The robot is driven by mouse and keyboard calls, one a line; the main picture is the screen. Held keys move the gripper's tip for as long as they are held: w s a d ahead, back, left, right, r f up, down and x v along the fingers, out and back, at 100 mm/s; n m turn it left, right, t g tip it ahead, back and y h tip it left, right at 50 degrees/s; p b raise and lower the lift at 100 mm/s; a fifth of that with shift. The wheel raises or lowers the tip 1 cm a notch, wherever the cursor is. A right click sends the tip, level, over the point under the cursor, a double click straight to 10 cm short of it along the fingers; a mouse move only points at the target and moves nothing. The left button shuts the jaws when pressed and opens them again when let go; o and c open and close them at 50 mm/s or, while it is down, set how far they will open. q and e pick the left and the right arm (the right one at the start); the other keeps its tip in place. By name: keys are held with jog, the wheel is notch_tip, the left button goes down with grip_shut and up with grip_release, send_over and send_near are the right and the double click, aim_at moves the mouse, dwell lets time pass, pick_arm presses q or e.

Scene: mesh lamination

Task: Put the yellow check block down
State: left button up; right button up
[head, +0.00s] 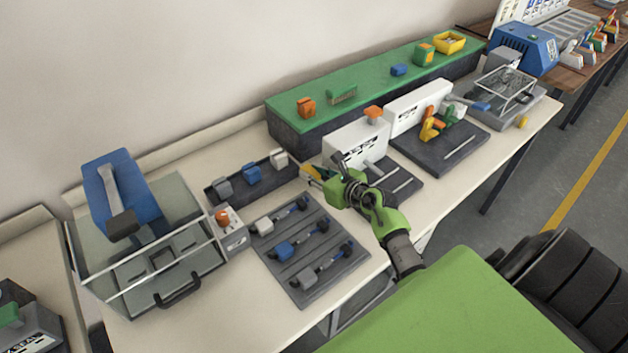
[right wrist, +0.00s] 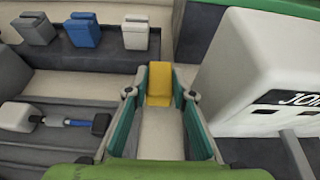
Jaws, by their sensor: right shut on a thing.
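The yellow check block (right wrist: 159,82) sits between the teal fingertips of my right gripper (right wrist: 159,92) in the right wrist view. The gripper is shut on it. In the head view my right gripper (head: 318,174) is over the pale bench (head: 235,187), between the dark three-slot rack (head: 238,187) and the white-panelled station (head: 356,143). A small yellow part of the block (head: 310,171) shows at its tips there. I cannot tell whether the block touches the bench. My left gripper is not in view.
The rack holds a grey, a blue and a white block. A dark tray (head: 308,262) with several clamp-like tools lies in front. A green-topped shelf (head: 370,86) stands behind, and a box with an orange button (head: 229,229) stands left of the tray.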

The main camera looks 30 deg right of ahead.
jog(key=shift+f, duration=1.4)
jog(key=shift+f, duration=0.2)
jog(key=o, duration=0.8)
jog(key=shift+o, duration=0.2)
